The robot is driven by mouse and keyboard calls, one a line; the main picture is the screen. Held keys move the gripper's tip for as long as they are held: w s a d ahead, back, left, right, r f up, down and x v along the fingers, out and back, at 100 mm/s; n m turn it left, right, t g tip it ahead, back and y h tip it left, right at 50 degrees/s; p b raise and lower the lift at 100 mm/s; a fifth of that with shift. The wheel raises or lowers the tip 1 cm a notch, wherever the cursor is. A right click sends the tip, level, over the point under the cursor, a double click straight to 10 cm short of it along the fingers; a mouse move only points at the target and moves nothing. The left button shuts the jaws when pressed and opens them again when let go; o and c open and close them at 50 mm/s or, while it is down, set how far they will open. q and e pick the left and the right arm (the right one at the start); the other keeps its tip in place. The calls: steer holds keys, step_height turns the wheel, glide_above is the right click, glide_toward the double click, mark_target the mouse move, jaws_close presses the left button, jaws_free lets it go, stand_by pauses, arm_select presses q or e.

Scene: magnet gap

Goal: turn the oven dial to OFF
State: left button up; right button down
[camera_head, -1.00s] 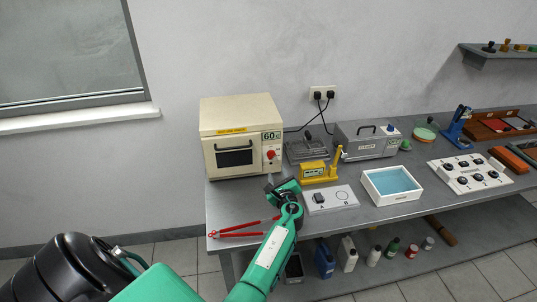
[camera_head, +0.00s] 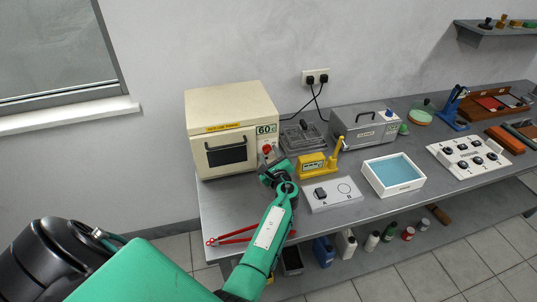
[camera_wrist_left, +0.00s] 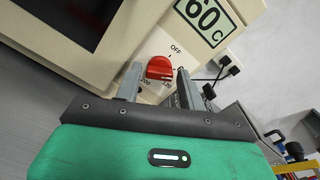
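The cream oven (camera_head: 225,100) stands at the left end of the bench. Its red dial (camera_head: 266,149) is on the right of the front panel, below a display (camera_head: 267,129) reading 60. My left gripper (camera_head: 268,160) is right at the dial. In the left wrist view the red dial (camera_wrist_left: 160,68) sits between the two fingers (camera_wrist_left: 158,84), with a visible gap on each side. The gripper is open. The OFF mark (camera_wrist_left: 176,48) is printed above right of the dial, with numbers along its lower edge. I cannot tell exactly where the dial points. My right gripper is not in view.
Red tongs (camera_head: 235,236) lie on the bench in front of the oven. A wall socket (camera_head: 315,76) has two plugs.

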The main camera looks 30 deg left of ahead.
arm_select(q)
steer(key=c, duration=0.7)
arm_select(e)
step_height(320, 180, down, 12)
steer(key=b, duration=1.2)
arm_select(q)
steer(key=shift+f+n+b, duration=0.15)
steer(key=shift+n+b, duration=1.65)
steer(key=shift+n, duration=4.2)
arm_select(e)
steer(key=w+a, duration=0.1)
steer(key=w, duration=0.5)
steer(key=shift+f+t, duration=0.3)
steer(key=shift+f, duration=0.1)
arm_select(q)
steer(key=o, duration=0.7)
steer(key=shift+a, duration=0.1)
steer(key=shift+s, duration=0.1)
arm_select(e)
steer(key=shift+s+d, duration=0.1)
